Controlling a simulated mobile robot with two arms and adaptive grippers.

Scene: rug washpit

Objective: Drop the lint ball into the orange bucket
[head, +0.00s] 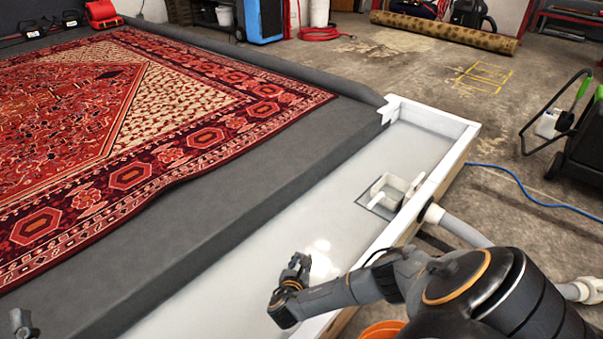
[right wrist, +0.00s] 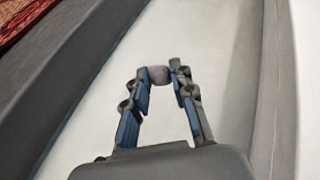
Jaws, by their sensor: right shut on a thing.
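The lint ball (right wrist: 158,75) is a small grey-brown ball between the fingertips of my right gripper (right wrist: 160,76) in the right wrist view. That gripper is shut on it, above the white trough floor. In the head view my right gripper (head: 297,268) is over the trough, and I cannot make out the ball there. The orange bucket (head: 383,331) shows only as a rim at the bottom edge, outside the trough, partly hidden by my right arm. A small grey part at the lower left edge looks like my left gripper (head: 20,322); its jaws cannot be made out.
The white trough (head: 450,123) has a raised rim between my gripper and the bucket. A red patterned rug (head: 120,120) lies on the grey platform to the left. A blue hose (head: 530,193) crosses the floor.

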